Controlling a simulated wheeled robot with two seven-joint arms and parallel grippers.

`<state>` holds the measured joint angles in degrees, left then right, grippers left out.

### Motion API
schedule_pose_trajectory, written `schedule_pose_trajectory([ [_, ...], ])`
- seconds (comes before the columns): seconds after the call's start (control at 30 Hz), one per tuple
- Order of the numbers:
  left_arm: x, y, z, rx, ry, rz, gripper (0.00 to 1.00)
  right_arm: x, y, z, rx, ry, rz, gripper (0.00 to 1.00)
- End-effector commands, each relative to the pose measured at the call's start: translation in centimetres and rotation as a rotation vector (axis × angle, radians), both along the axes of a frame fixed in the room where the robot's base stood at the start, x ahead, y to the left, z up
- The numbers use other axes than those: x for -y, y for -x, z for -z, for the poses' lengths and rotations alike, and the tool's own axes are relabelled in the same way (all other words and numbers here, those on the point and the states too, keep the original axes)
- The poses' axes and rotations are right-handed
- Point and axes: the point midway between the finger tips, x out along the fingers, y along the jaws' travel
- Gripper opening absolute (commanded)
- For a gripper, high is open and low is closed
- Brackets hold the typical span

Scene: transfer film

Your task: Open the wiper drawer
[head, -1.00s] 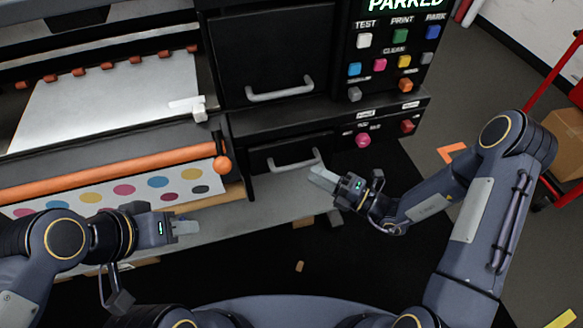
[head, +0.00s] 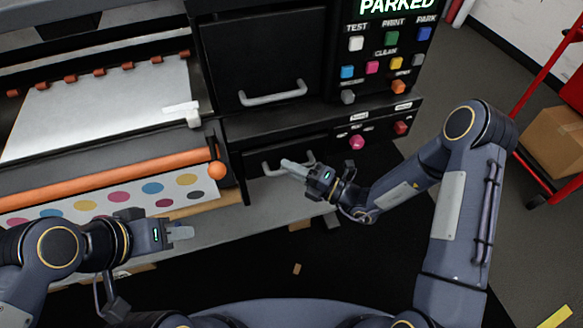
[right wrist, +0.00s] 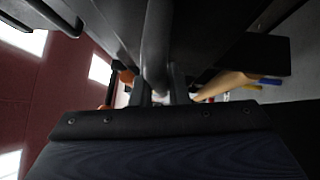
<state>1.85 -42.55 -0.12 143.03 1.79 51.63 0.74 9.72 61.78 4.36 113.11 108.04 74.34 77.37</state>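Two black drawer fronts with grey bar handles show in the head view. The lower drawer (head: 250,150) is shut and has a small handle (head: 274,171); no label naming the wiper drawer is readable on it. My right gripper (head: 292,167) is at the right part of that handle and hides some of it. In the right wrist view, the handle bar (right wrist: 156,45) runs down between the two spread fingers (right wrist: 158,88); contact cannot be made out. My left gripper (head: 182,233) is apart from the drawers, in front of the printed sheet; its finger gap does not show.
The upper drawer (head: 262,55) has a larger handle (head: 273,93) and is shut. A button panel (head: 378,60) reading PARKED is at its right. An orange roller (head: 110,175) with a round knob (head: 217,170) lies left. A red cart (head: 548,100) with a cardboard box (head: 555,140) stands right.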

Motion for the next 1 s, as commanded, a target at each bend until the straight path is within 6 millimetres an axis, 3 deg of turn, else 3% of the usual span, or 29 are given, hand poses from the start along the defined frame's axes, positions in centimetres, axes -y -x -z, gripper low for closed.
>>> schedule_pose_trajectory([
  [0.37, 0.0, 0.0, -0.2, 0.0, 0.0, 0.0, 0.36, 0.3, 0.6, 0.0, -0.003, 0.001, 0.001, 0.0],
  [0.7, 0.0, 0.0, -1.7, 0.0, 0.0, 0.0, 0.36, 2.8, 8.1, 0.1, -0.011, 0.002, 0.004, 0.0],
  [0.83, 0.0, 0.0, -1.9, 0.0, 0.0, 0.0, 0.36, 3.2, 9.7, 0.1, -0.005, 0.003, 0.002, 0.0],
  [1.0, 0.0, 0.0, -1.8, 0.0, 0.0, 0.0, 0.36, 3.3, 10.1, 0.1, -0.002, 0.002, 0.0, 0.0],
])
